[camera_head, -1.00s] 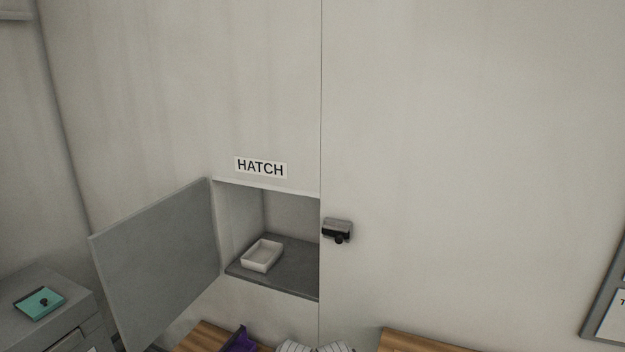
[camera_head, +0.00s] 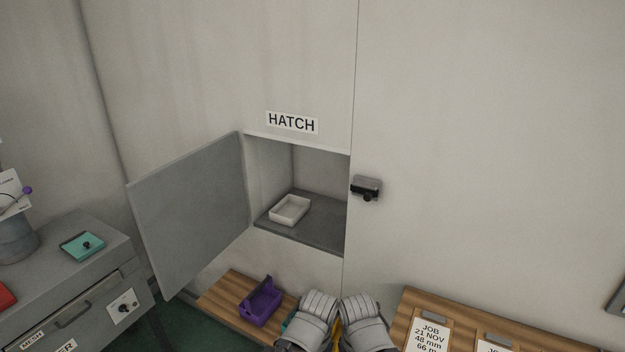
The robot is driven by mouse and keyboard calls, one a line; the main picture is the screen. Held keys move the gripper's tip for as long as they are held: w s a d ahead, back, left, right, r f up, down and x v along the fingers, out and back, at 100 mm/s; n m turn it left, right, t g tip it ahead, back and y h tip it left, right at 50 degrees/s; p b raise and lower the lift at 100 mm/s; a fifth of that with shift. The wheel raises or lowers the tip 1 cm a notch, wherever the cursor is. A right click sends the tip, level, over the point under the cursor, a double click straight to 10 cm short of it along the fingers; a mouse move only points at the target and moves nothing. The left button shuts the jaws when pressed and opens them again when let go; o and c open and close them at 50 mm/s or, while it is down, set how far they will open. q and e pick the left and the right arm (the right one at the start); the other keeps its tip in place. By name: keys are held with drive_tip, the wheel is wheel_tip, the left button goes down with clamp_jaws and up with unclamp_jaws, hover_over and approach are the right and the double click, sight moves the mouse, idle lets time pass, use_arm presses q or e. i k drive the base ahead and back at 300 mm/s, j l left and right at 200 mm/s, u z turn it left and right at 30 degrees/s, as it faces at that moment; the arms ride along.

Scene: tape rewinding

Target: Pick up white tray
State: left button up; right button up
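The white tray (camera_head: 290,210) is a small, shallow, open rectangular tray. It sits on the dark floor of the open hatch recess (camera_head: 325,222), toward the left, and looks empty. My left gripper (camera_head: 317,305) and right gripper (camera_head: 360,306) show as pale ribbed shapes side by side at the bottom centre, below the hatch and apart from the tray. Their fingers cannot be made out, so I cannot tell whether they are open or shut. Nothing hides the tray.
The grey hatch door (camera_head: 190,220) stands swung open to the left. A dark latch (camera_head: 367,188) is on the wall right of the opening. A purple bin (camera_head: 261,302) sits on a wooden surface below. A grey cabinet (camera_head: 75,290) stands at left.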

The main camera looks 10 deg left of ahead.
sight(290, 210)
drive_tip(key=i+j, duration=0.15)
drive_tip(key=j, duration=0.15)
drive_tip(key=i+j, duration=0.1)
drive_tip(key=j, duration=0.2)
drive_tip(key=i+j, duration=0.15)
drive_tip(key=j, duration=0.15)
drive_tip(key=i+j, duration=0.1)
drive_tip(key=j, duration=0.2)
drive_tip(key=j+z, duration=0.1)
drive_tip(key=z, duration=0.25)
drive_tip(key=j+z, duration=0.15)
drive_tip(key=z, duration=0.15)
drive_tip(key=i+z, duration=0.25)
drive_tip(key=j+z, duration=0.15)
drive_tip(key=z, duration=0.15)
drive_tip(key=i+j, duration=0.25)
